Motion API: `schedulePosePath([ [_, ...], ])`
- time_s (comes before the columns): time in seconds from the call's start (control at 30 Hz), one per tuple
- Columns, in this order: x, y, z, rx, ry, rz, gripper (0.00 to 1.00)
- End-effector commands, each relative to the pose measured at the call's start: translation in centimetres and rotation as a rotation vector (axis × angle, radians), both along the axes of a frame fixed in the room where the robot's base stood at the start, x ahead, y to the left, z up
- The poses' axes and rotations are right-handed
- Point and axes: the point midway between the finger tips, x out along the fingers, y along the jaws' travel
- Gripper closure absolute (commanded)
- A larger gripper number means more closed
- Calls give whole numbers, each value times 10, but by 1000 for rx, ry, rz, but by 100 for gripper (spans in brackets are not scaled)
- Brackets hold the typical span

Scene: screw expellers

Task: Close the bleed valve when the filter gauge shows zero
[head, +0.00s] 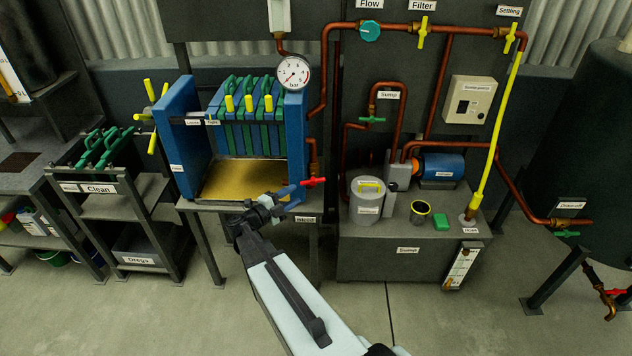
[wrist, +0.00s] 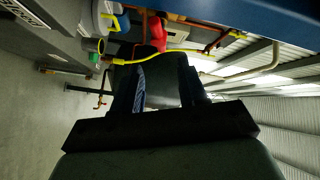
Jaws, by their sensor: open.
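The filter gauge (head: 293,72) is a round white dial marked in bar. Its red needle points to the lower left, which looks like the zero end, though the marks are small. The red-handled bleed valve (head: 314,182) sits at the lower right of the blue filter press, below a copper pipe. My gripper (head: 293,197) is open, its blue fingers just left of and below the red handle. In the wrist view a red handle (wrist: 157,33) shows beyond the fingertips of my open gripper (wrist: 164,75), apart from them. Nothing is between the fingers.
The blue filter press (head: 180,135) stands over a golden tray (head: 240,182). Right are the grey sump tank (head: 375,258), a pump (head: 440,166) and copper pipes. A shelf rack (head: 125,200) stands left. The floor in front is clear.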

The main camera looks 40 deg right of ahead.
Motion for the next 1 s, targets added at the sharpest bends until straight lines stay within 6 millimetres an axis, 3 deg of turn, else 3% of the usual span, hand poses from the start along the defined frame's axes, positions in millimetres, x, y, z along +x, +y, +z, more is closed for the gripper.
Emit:
schedulePosePath([
  [0.6,1,-97,0,1,1,0,58],
  [1.0,1,-117,0,1,2,2,58],
])
